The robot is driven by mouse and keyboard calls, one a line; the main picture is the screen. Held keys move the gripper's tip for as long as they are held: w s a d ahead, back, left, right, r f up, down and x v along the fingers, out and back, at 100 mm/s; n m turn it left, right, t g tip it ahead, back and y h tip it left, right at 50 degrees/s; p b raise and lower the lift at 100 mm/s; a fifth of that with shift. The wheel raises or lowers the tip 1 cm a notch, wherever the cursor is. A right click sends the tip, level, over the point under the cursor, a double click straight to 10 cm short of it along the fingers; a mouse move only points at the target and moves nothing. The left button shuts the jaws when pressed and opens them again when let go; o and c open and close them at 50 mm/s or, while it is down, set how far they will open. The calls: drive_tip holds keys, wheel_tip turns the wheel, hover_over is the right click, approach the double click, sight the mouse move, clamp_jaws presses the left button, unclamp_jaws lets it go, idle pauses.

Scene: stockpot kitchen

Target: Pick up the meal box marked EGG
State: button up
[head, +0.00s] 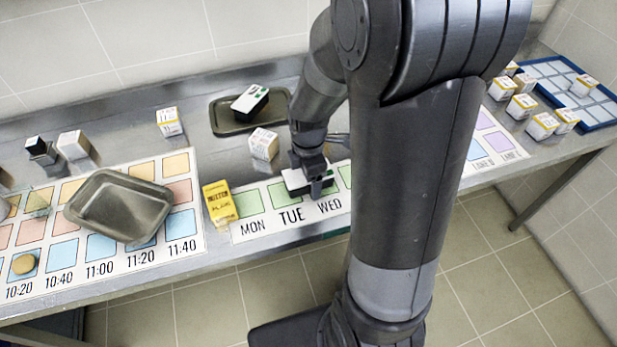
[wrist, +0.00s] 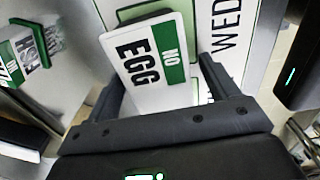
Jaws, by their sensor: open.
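The EGG meal box (wrist: 142,70) is white on top with a green band reading NO and black EGG lettering. In the head view the box (head: 294,181) sits on the day strip around TUE, partly covered by my gripper (head: 313,178). In the wrist view my gripper (wrist: 160,76) is open, with one finger on each side of the box's near part. I cannot tell whether either finger touches it. The box's lower sides are hidden.
A dark tray (head: 221,122) holds a black-and-white box (head: 250,101) with a green mark. A white carton (head: 264,144) stands close behind my gripper. A yellow carton (head: 220,203) stands left of MON. A metal tray (head: 120,206) lies on the time chart.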

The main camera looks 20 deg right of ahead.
drive_tip(key=shift+c, duration=0.6)
drive_tip(key=c, duration=1.1)
drive_tip(key=shift+r, duration=0.1)
drive_tip(key=shift+c, duration=0.2)
